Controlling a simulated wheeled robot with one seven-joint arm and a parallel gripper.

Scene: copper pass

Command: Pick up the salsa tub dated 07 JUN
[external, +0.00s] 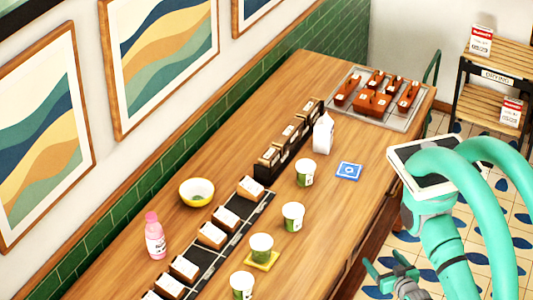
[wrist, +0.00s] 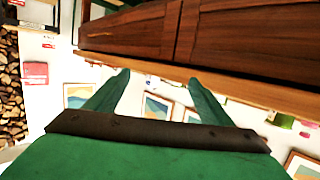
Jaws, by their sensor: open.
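Several white tubs with green labels stand on the wooden counter (external: 345,120) in the external view. One tub (external: 305,173) is farthest back, one (external: 293,216) is nearer, one (external: 262,248) stands on a yellow square, and one (external: 242,286) is at the bottom edge. Their dates are too small to read, so I cannot tell which is 07 JUN. My gripper (external: 391,272) is off the counter's right side, apart from the tubs. In the wrist view my gripper (wrist: 158,78) has two green fingers spread apart, with nothing between them.
A black strip with white-topped blocks (external: 212,236) runs along the counter. Nearby are a yellow bowl (external: 197,192), pink bottle (external: 155,237), white carton (external: 323,133), blue card (external: 348,171) and tray (external: 345,75). The counter's wooden side (wrist: 240,40) fills the wrist view's top.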

